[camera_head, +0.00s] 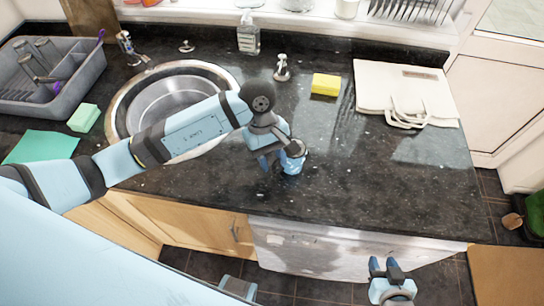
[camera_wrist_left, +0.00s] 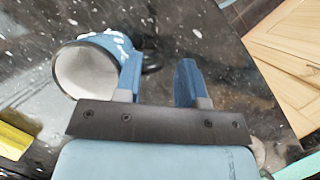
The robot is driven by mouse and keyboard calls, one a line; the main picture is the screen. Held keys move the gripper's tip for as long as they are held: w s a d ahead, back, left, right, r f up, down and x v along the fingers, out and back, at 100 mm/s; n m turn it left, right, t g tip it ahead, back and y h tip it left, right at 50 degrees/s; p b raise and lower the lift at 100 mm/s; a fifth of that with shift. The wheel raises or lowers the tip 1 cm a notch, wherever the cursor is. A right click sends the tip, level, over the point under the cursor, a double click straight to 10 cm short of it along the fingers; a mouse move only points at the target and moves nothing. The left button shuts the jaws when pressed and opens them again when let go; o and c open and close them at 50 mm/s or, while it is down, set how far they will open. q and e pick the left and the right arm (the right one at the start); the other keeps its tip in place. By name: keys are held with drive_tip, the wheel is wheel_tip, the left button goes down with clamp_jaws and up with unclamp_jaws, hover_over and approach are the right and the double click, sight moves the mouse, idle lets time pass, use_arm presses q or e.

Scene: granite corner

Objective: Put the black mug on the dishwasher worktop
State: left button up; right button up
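A blue mug with white markings, a white inside and what looks like a dark handle stands on the dark worktop (camera_head: 340,190), at my left gripper in the head view (camera_head: 293,163). In the left wrist view the mug (camera_wrist_left: 100,62) is at the left, its opening towards the camera. No plainly black mug shows. My left gripper (camera_head: 280,160) is open; in the wrist view its fingers (camera_wrist_left: 160,80) are apart, the left one against or overlapping the mug, the dark handle-like part between them. My right gripper (camera_head: 385,268) is low, in front of the white dishwasher front (camera_head: 340,250), empty with fingers apart.
Worktop right of the mug is clear.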

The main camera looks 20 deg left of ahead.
use_arm(q)
drive_tip(key=shift+r, duration=0.3)
drive_tip(key=b+v, duration=0.2)
drive_tip(key=v, duration=0.9)
drive_tip(key=shift+a+r, duration=0.15)
drive_tip(key=shift+r, duration=0.15)
drive_tip(key=shift+w, duration=0.1)
